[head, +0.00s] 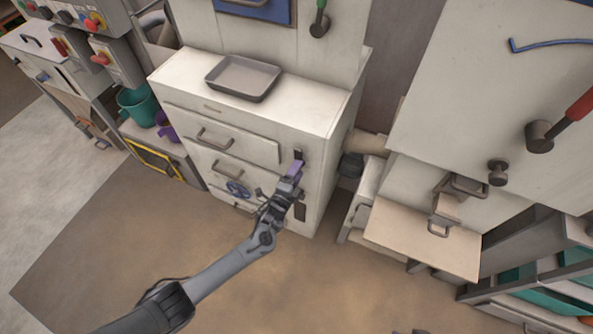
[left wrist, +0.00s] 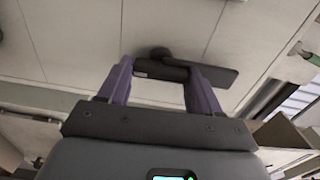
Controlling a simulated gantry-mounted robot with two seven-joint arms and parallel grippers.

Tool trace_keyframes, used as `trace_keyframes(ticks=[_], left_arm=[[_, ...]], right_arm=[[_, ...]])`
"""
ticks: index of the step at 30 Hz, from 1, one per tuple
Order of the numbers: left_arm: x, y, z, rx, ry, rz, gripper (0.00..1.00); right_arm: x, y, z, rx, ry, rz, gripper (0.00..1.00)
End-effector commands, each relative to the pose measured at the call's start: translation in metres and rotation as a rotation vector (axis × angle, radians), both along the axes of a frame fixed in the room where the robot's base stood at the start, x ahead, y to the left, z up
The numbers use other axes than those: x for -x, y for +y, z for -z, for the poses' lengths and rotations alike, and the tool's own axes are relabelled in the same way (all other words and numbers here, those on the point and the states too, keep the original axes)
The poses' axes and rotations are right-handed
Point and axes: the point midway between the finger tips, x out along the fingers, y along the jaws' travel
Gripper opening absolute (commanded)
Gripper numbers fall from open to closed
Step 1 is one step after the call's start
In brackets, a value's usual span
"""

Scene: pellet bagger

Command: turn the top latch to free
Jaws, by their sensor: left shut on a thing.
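The top latch (head: 299,154) is a dark handle on the right side of the white cabinet's front. My left gripper (head: 293,171), with purple fingers, reaches up to it from below and partly covers it. In the left wrist view the latch (left wrist: 218,75) is a dark bar with a round pivot, lying crosswise in the picture. The fingers of my left gripper (left wrist: 165,82) stand on either side of part of the bar and are shut on it. My right gripper is not seen.
A second dark latch (head: 300,210) sits lower on the cabinet (head: 325,150). Drawer handles (head: 214,140) and a blue handwheel (head: 237,188) are left of my gripper. A grey tray (head: 243,96) lies on top. The brown floor in front is clear.

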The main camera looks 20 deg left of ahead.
Motion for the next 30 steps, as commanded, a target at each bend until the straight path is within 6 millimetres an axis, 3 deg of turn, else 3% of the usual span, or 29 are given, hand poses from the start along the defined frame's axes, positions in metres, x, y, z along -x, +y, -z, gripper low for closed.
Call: trace_keyframes(ticks=[19, 20, 21, 24, 30], left_arm=[[-0.0001, 0.0002, -0.0003, -0.051, -0.004, 0.0, 0.33], [-0.0001, 0.0002, -0.0003, -0.051, -0.004, 0.0, 0.68], [-0.0001, 0.0002, -0.0003, -0.051, -0.004, 0.0, 0.75], [-0.0001, 0.0003, -0.0002, -0.05, -0.004, 0.0, 0.89], [-0.0001, 0.0002, 0.0, -0.049, -0.003, 0.0, 0.89]], right_arm=[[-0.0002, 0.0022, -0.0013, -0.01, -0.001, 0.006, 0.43], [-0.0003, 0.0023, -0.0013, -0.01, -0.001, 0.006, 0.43], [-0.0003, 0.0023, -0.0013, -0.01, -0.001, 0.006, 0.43], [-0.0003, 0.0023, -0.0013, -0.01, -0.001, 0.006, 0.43], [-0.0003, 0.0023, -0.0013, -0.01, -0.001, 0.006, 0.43]])
